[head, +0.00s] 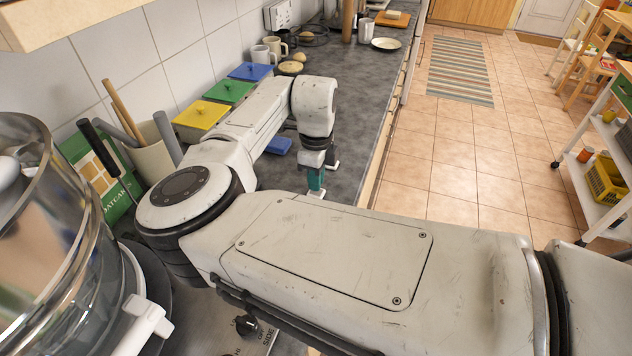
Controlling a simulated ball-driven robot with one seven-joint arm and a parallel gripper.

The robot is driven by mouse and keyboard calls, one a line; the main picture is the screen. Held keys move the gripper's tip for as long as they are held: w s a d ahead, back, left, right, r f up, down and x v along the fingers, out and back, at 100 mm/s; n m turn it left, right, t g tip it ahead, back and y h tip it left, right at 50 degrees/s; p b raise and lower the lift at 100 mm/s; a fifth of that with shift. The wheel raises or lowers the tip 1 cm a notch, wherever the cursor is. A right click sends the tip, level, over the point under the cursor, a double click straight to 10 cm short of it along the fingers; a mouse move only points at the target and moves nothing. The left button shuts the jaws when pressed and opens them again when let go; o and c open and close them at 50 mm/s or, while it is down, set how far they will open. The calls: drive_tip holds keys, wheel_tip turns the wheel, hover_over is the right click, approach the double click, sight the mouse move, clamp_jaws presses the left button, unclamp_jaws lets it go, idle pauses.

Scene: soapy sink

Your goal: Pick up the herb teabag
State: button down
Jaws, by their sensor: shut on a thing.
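My gripper (318,178) points down over the dark grey counter near its front edge, beyond my forearm. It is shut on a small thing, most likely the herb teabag. A teal-green patch shows at the fingers, but I cannot tell how much of it is teabag and how much is finger. The fingertips and whatever is below them are partly hidden by my arm. Three lidded boxes stand along the tiled wall: a yellow box (200,115), a green box (229,91) and a blue box (250,72).
A blue flat thing (279,145) lies on the counter (352,120) left of my gripper. Mugs (272,45) and a white plate (386,44) stand farther back. A utensil pot (152,158) and a large glass-sided pot (50,240) stand at the left. Tiled floor lies right.

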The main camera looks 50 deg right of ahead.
wheel_tip(320, 180, up, 2)
drive_tip(key=shift+r+b, duration=0.2)
drive_tip(key=shift+b, duration=0.35)
drive_tip(key=s+a+r+b, duration=0.1)
drive_tip(key=s+a+r, duration=0.1)
drive_tip(key=s+r, duration=0.3)
drive_tip(key=s+a+r+b, duration=0.1)
drive_tip(key=s+a+r, duration=0.1)
drive_tip(key=s+r, duration=0.3)
drive_tip(key=s, duration=0.3)
drive_tip(key=shift+a, duration=0.3)
drive_tip(key=shift+s+f, duration=0.1)
